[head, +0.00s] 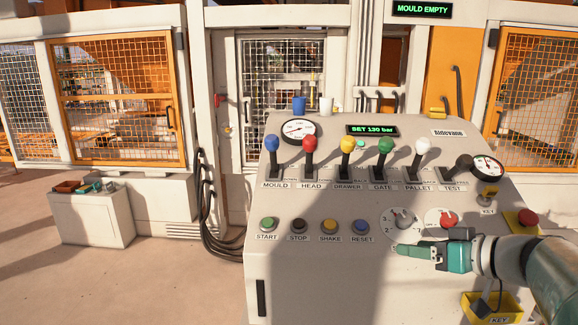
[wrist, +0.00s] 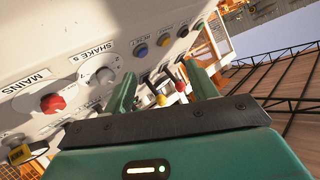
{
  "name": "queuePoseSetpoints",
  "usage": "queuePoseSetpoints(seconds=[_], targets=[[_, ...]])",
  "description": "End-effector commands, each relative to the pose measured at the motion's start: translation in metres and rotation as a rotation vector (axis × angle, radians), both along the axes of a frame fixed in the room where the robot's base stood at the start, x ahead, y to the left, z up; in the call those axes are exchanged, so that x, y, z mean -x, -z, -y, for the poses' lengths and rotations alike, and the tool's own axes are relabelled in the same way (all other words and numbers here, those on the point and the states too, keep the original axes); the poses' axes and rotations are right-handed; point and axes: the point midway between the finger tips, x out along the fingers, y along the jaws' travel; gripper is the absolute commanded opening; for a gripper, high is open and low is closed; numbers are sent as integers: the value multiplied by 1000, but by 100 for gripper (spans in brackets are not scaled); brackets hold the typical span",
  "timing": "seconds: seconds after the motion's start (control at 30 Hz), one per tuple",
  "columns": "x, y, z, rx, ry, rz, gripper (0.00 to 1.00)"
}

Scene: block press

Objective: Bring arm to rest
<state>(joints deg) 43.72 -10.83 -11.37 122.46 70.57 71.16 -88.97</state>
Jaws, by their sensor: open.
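My gripper (head: 426,248) is at the right of the head view, over the lower right of the sloped control panel (head: 350,280), its fingers pointing left. It is just below the numbered dial (head: 401,221) and the red mains knob (head: 447,219). In the wrist view the two fingers of my gripper (wrist: 163,88) stand apart with nothing held between them. The dial (wrist: 101,75) and the mains knob (wrist: 52,102) lie left of the fingers in that view. I cannot tell whether a finger touches the panel.
A row of coloured levers (head: 346,146) stands up from the panel above my gripper. START, STOP, SHAKE and RESET buttons (head: 329,226) are to its left. A red mushroom button (head: 527,218) and yellow key box (head: 481,307) are near my arm. Open floor (head: 150,280) lies left.

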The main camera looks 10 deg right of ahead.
Motion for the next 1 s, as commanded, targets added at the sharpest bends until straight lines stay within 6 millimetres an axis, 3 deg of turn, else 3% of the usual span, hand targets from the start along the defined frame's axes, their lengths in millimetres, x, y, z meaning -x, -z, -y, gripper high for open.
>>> queuePoseSetpoints(seconds=[0.03, 0.2, 0.4, 0.63, 1.0], targets=[[-1, 9, -40, -13, -52, -91, 58], [24, 48, -133, 9, -101, -415, 58], [68, 83, -195, 168, -19, -643, 58], [98, 98, -218, 338, 136, -647, 58], [102, 99, -220, 368, 188, -621, 58]])
